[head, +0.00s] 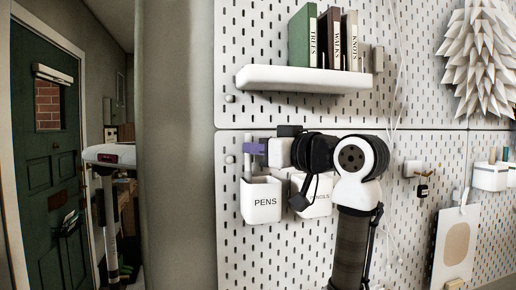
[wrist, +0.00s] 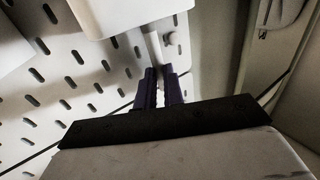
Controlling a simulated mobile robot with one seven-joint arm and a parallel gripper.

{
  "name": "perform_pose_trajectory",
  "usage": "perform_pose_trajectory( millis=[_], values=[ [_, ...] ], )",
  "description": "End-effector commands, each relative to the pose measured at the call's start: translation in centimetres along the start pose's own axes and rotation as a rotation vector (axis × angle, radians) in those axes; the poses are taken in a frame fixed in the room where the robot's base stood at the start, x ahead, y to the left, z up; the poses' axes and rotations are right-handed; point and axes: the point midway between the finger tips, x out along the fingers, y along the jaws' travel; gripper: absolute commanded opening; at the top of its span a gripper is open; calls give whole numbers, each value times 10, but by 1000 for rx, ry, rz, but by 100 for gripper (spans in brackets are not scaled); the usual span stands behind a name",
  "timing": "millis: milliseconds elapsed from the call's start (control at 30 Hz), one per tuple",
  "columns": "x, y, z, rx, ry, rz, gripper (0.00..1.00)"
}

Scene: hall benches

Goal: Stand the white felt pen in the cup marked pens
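The white cup marked PENS (head: 261,213) hangs on the pegboard. My gripper (head: 253,148), with purple fingers, is just above the cup's left side. In the wrist view its fingers (wrist: 160,88) are close together around a slim white rod, which looks like the white felt pen (wrist: 154,46). In the head view the pen (head: 247,165) shows as a short, roughly upright white piece below the fingers, near the cup's rear left rim. I cannot tell whether its lower end is inside the cup. A white box-like body, probably a cup (wrist: 120,16), fills the top of the wrist view.
The cup marked PENCILS (head: 318,205) hangs just right, partly behind my arm. A white shelf (head: 300,78) with several books is above. A pegboard peg (wrist: 171,38) is close to the pen in the wrist view. A grey column (head: 175,150) stands left of the pegboard.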

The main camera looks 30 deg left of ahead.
Motion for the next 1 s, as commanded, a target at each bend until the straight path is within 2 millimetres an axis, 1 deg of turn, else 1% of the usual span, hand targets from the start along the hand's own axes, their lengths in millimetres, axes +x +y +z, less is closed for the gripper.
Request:
perform_pose_trajectory(
  millis=[33,167,200,433,567,667,1000],
  values=[
    [0,0,0,0,0,0,16],
    [0,0,0,0,0,0,33],
    [0,0,0,0,0,0,34],
    [0,0,0,0,0,0,34],
    [-8,1,1,-1,2,2,34],
    [-23,1,3,-1,2,3,34],
    [-100,1,3,-1,2,4,34]
  ],
)
